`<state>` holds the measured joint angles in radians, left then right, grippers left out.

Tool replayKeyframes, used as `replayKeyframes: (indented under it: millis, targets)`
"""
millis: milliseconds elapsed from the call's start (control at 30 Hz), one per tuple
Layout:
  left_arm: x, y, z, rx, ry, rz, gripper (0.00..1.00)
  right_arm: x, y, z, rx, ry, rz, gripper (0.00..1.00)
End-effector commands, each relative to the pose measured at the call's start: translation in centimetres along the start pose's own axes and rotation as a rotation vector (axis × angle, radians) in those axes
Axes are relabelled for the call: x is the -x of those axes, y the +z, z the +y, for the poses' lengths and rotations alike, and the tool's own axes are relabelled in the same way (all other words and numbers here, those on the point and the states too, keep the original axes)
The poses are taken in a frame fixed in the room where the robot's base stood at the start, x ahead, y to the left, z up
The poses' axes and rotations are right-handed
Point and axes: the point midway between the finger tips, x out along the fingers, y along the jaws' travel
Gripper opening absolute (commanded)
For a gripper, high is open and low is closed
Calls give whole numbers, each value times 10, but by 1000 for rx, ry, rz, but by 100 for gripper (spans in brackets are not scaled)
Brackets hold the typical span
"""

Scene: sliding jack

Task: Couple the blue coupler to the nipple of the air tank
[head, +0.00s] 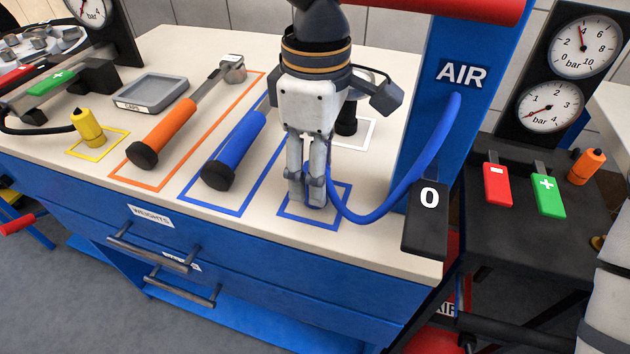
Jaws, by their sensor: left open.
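My left gripper (308,196) points down over a small blue-outlined square at the bench's front edge. It is open, with its fingers close around the end of the blue hose (408,190). The blue coupler at that hose end is mostly hidden by the fingers, and I cannot tell whether they touch it. The hose loops right and up to the blue AIR post (462,105). A red tank (440,341) shows partly below the bench at the right; I cannot make out its nipple. My right gripper is not in view.
A dark side table (500,235) stands right.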

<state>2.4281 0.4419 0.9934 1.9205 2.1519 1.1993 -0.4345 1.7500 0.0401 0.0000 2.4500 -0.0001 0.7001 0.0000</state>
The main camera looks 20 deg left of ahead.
Motion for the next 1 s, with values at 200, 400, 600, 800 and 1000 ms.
replayKeyframes:
  millis: [200,400,600,800,1000]
  targets:
    - [0,0,0,0,-1,0,10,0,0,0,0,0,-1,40]
    - [2,0,0,0,-1,0,0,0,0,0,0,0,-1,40]
    - [22,0,1,1,1,-2,0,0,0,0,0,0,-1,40]
    - [42,0,1,1,0,-1,0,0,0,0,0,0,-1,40]
    - [50,0,0,-1,-1,0,0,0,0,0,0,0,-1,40]
